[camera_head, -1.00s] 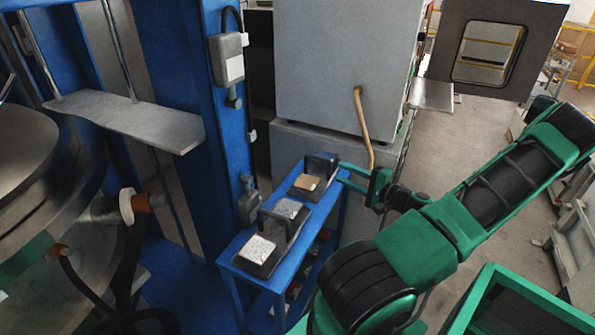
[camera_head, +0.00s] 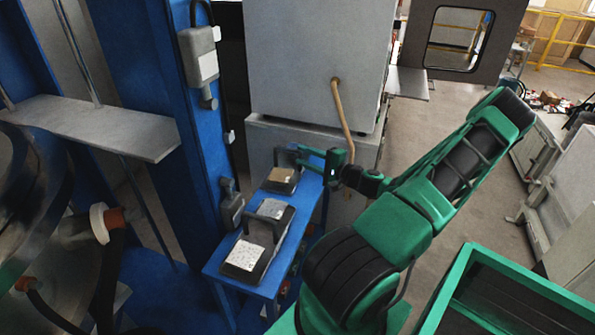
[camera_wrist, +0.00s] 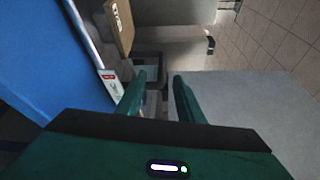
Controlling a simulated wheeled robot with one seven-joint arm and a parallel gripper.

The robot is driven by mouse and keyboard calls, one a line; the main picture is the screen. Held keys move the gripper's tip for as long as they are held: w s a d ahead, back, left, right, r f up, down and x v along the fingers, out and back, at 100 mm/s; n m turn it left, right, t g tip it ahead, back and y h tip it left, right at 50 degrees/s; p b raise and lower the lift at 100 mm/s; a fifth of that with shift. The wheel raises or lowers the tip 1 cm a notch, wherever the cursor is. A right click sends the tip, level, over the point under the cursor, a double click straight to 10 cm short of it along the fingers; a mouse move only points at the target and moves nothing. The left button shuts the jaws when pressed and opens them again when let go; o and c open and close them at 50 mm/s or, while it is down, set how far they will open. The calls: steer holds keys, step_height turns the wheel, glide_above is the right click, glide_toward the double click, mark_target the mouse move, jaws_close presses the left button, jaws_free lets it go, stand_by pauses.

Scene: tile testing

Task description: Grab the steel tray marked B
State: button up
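Three dark steel trays with upright handles stand in a row on a narrow blue bench (camera_head: 222,268). The far tray (camera_head: 268,186) holds a tan tile, the middle tray (camera_head: 284,224) a speckled grey tile, and the near tray (camera_head: 262,274) a speckled white tile. No letter B is readable on any of them. My gripper (camera_head: 306,157) is at the far tray, its fingers pointing at that tray's handle from the right. In the wrist view my gripper (camera_wrist: 160,78) has its fingers apart, with a dark handle (camera_wrist: 150,72) just beyond the tips. Contact cannot be told.
A blue column (camera_head: 190,130) rises left of the bench. A large grey cabinet (camera_head: 300,60) with a tan hose (camera_head: 343,112) stands behind it. A green-framed bin (camera_head: 480,262) is at the lower right. Open floor lies to the right.

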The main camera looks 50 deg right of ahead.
steer(key=w, duration=0.3)
steer(key=shift+w+a+f, duration=0.1)
steer(key=shift+w, duration=0.2)
steer(key=shift+c, duration=0.7)
jaws_close()
steer(key=shift+s, duration=0.1)
steer(key=shift+f, duration=0.15)
